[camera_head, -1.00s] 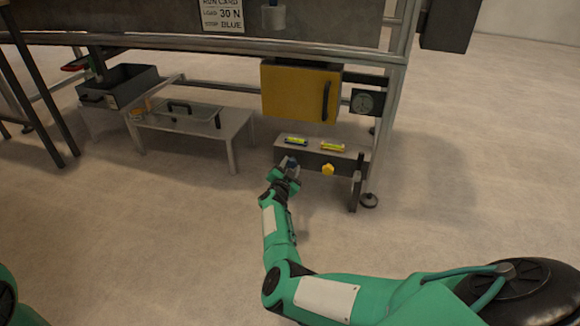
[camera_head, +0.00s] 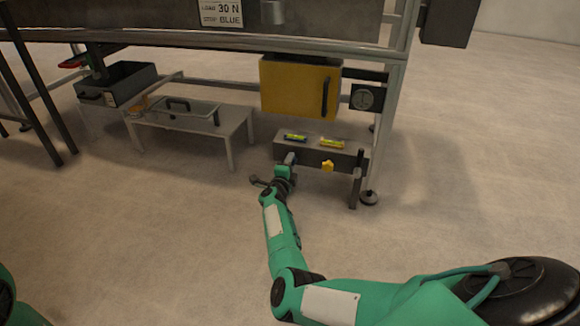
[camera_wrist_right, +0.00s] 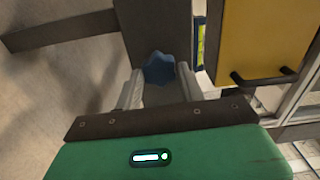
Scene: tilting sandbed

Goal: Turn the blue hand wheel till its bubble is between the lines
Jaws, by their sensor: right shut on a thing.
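The blue hand wheel (camera_wrist_right: 158,68) is lobed and sits between the two fingers of my right gripper (camera_wrist_right: 160,88) in the wrist view. The fingers are shut on it from both sides. In the head view my right gripper (camera_head: 289,160) is at the left front of a grey block (camera_head: 311,153), and the wheel is mostly hidden by it. A blue-framed level (camera_head: 295,137) lies on top of the block at the left. Its vial is yellow-green, but the bubble and lines are too small to read. My left gripper is out of view.
A yellow hand wheel (camera_head: 328,166) and a yellow level (camera_head: 332,143) are on the same block, to the right. A yellow cabinet (camera_head: 290,88) hangs above. A dark post (camera_head: 356,182) stands at the right end. The floor in front is clear.

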